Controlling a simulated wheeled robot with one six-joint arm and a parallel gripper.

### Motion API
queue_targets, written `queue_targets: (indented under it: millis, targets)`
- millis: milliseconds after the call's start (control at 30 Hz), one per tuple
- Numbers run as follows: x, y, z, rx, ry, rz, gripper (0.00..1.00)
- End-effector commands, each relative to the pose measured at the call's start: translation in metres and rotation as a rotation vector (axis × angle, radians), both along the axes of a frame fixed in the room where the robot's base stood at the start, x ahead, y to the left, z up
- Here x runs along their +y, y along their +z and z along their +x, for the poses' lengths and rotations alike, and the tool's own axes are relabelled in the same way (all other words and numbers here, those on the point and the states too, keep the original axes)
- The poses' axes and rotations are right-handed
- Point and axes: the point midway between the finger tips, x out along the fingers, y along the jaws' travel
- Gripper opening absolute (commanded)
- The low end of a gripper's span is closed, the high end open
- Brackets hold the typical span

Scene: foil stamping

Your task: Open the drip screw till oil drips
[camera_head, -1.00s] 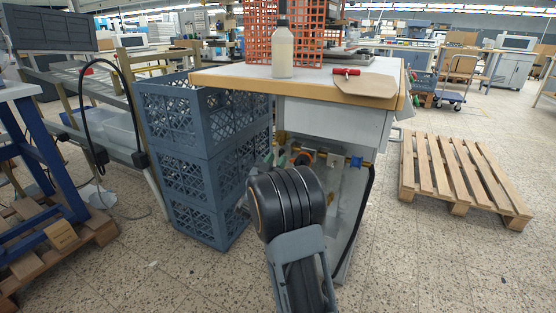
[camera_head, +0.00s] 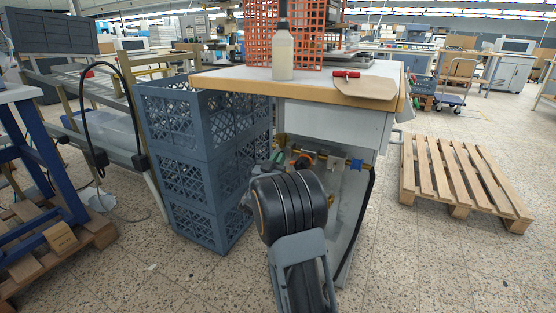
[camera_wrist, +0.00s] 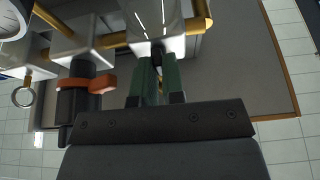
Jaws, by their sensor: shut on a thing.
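In the wrist view my gripper (camera_wrist: 157,75) reaches in from below with two green fingers close together. Their tips are shut on a small dark knob (camera_wrist: 157,49), which looks like the drip screw, under a pale block (camera_wrist: 152,20). The fingers cover most of the knob, so I cannot tell how far it is turned. No oil drop is visible. In the head view my dark arm hides the gripper and the knob; the brass pipe (camera_head: 327,158) with its fittings shows under the workbench top.
An orange lever (camera_wrist: 88,83) on a black fitting sits close left of the fingers. A metal ring (camera_wrist: 22,97) hangs further left. Blue-grey crates (camera_head: 180,175) stand left of the workbench (camera_head: 345,125).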

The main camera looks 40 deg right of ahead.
Motion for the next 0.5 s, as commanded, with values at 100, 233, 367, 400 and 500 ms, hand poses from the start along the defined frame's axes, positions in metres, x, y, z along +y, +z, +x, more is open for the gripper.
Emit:
queue_targets:
  millis: [100,233,367,400,500]
  targets:
    - [-0.0013,0.0014,-0.0002,-0.002,-0.001,-0.001,0.0]
    - [-0.0016,-0.0002,-0.0001,-0.027,-0.002,0.01,0.0]
    - [-0.0014,-0.0015,0.0004,-0.102,-0.002,0.049,0.0]
    - [-0.0015,0.0002,0.0002,-0.116,-0.002,0.056,0.0]
    - [-0.0019,0.0028,0.0,-0.117,-0.004,0.057,0.0]
